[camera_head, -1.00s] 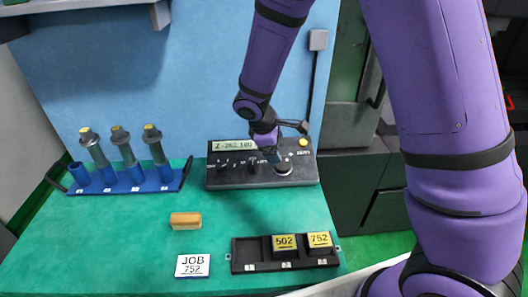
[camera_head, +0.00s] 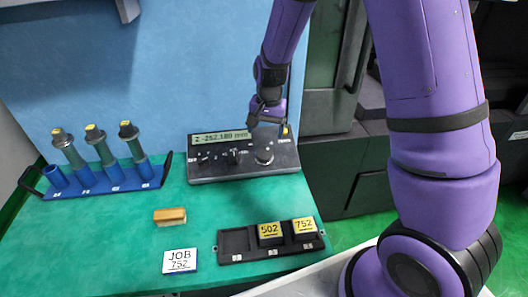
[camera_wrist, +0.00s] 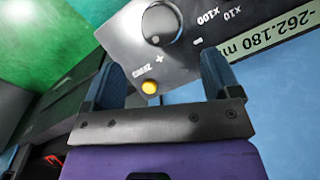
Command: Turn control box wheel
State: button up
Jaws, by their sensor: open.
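The dark control box (camera_head: 215,172) stands at the back of the green bench, with a lit display (camera_head: 220,136) that reads about -262.180 mm. Its round wheel (camera_head: 264,155) is on the right half of the top; it also shows in the wrist view (camera_wrist: 162,23), with a pale rim. My gripper (camera_head: 268,122) is open and empty, above and behind the wheel, apart from it. In the wrist view the two fingers (camera_wrist: 160,75) stand wide on either side of the yellow zero button (camera_wrist: 150,87), with the wheel beyond them.
A blue rack (camera_head: 110,187) with several tool holders stands at left. A wood-coloured block (camera_head: 170,216), a JOB 752 card (camera_head: 180,260) and a black tray (camera_head: 234,243) with blocks 502 (camera_head: 269,232) and 752 (camera_head: 304,228) lie in front. The blue wall is close behind the box.

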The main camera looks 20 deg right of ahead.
aim_at(264, 153)
jog(key=f, duration=0.9)
jog(key=shift+w+a+f, duration=0.15)
jog(key=shift+a+f, duration=0.05)
jog(key=shift+a, duration=0.05)
jog(key=shift+c, duration=0.5)
jog(key=c, duration=0.8)
